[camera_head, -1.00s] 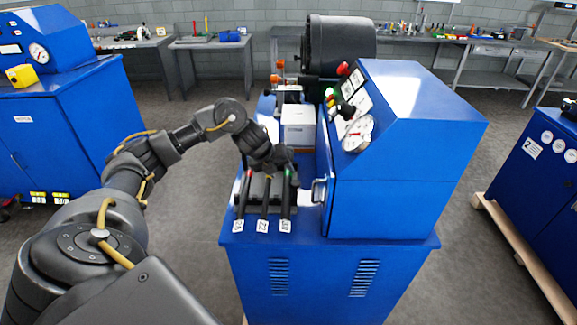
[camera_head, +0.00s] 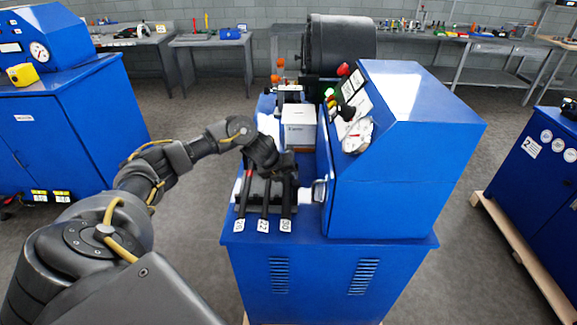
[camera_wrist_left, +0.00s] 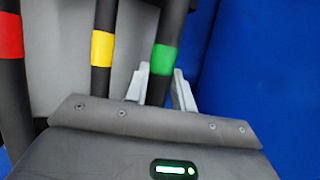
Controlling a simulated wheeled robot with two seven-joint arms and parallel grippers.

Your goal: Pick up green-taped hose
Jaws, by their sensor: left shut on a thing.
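The green-taped hose (camera_head: 287,204) is the rightmost of three black hoses lying on a dark rack on the blue machine; its end label reads 30. In the left wrist view its green tape (camera_wrist_left: 165,59) shows just beyond my fingers. My left gripper (camera_head: 286,177) is shut on this hose, with one pale fingertip on each side of it. In the head view the gripper covers the green tape. The yellow-taped hose (camera_wrist_left: 102,48) and the red-taped hose (camera_wrist_left: 11,36) lie to its left, outside the fingers. My right gripper is not in view.
The blue machine's raised panel housing (camera_head: 395,150) stands close on the right of the hoses. A white box (camera_head: 298,127) sits behind them on the machine top. Other blue cabinets stand at far left and far right, with workbenches at the back wall.

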